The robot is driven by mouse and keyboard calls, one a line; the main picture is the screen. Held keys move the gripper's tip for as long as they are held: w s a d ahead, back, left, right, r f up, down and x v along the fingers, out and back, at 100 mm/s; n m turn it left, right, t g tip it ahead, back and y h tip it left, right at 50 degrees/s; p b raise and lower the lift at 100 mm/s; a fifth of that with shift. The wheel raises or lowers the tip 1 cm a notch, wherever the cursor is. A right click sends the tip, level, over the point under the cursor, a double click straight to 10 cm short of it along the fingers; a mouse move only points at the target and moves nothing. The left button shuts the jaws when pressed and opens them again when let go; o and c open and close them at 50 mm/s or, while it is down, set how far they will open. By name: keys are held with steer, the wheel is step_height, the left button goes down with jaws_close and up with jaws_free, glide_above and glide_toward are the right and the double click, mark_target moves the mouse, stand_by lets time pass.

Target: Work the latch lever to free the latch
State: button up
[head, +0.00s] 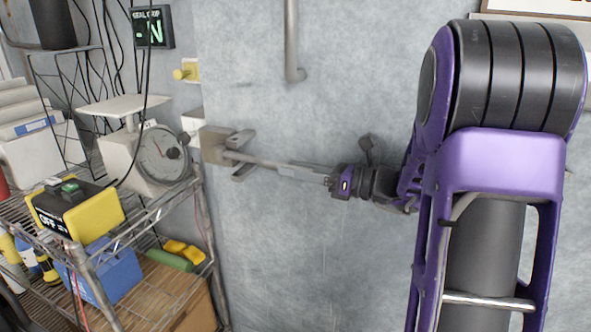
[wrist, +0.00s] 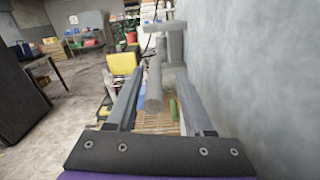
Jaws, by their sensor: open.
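The latch is a tan-grey box (head: 213,145) on the grey wall, with short grey arms above and below. A grey latch lever (head: 250,159) reaches from it to the right toward my gripper. My gripper (head: 283,169) is open and points left along the wall. In the wrist view my gripper (wrist: 160,72) shows two separated fingers, and the round lever (wrist: 153,88) appears between them, its end toward the camera. I cannot tell whether either finger touches it. The latch's grey arms (wrist: 168,28) show behind the lever.
A wire shelf (head: 150,222) stands at the left with a dial scale (head: 160,155) and a yellow-black box (head: 75,208). A yellow knob (head: 185,73) and a grey pipe (head: 291,40) are on the wall above. Open floor (wrist: 65,125) shows left in the wrist view.

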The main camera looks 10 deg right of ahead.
steer(key=shift+w+a, duration=0.15)
steer(key=shift+c, duration=0.3)
jaws_close()
steer(key=shift+d, duration=0.2)
stand_by(0.9)
